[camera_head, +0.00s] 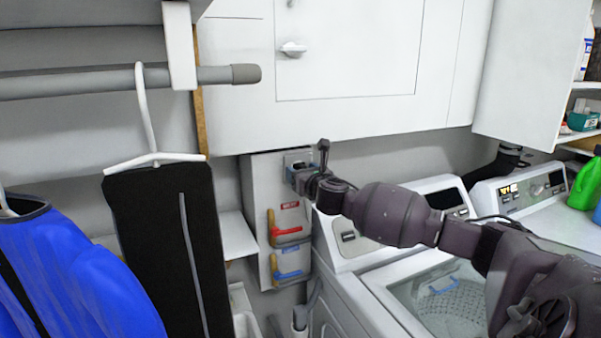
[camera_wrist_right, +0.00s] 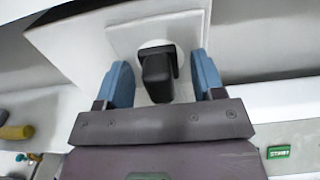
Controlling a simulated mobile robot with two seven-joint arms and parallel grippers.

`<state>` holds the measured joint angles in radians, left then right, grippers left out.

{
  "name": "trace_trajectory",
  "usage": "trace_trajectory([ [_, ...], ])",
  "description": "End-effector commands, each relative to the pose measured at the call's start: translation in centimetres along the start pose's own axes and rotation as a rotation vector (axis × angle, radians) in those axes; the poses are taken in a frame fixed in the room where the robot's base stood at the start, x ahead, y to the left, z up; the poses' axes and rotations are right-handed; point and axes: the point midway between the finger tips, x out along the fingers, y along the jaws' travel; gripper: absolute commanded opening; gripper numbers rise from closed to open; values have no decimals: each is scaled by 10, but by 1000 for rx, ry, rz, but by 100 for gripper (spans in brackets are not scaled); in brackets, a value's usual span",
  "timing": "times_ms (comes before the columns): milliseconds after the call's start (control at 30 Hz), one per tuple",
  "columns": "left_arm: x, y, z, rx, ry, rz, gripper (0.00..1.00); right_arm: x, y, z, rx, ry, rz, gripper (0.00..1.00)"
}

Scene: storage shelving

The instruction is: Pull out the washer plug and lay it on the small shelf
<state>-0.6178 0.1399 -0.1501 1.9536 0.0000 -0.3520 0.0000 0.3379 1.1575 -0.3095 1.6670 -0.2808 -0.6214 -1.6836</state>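The black washer plug (camera_wrist_right: 157,76) sits in the pale outlet plate (camera_wrist_right: 120,35) in the right wrist view. The outlet plate also shows at the top of the wall box in the head view (camera_head: 297,156), where my gripper hides the plug. My right gripper (camera_head: 297,170) is at the outlet. Its two blue fingers stand open on either side of the plug, with visible gaps, in the wrist view (camera_wrist_right: 163,75). A small white shelf (camera_head: 236,238), apparently empty, is left of the wall box. My left gripper is not in view.
Red and blue valve handles (camera_head: 288,236) are below the outlet. The washer (camera_head: 350,245) stands under my right arm. A hanger with a black garment (camera_head: 160,230) hangs left of the small shelf, beside blue clothing (camera_head: 75,275). White cabinets (camera_head: 340,100) are above.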

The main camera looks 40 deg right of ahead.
Motion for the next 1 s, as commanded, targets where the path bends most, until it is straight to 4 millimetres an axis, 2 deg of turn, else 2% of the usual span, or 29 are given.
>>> trace_trajectory([
  [33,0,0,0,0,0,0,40,0,0,0,0,0,0,54],
  [400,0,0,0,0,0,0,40,0,0,0,0,0,0,0],
  [1000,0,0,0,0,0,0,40,-16,0,0,1,0,0,0],
])
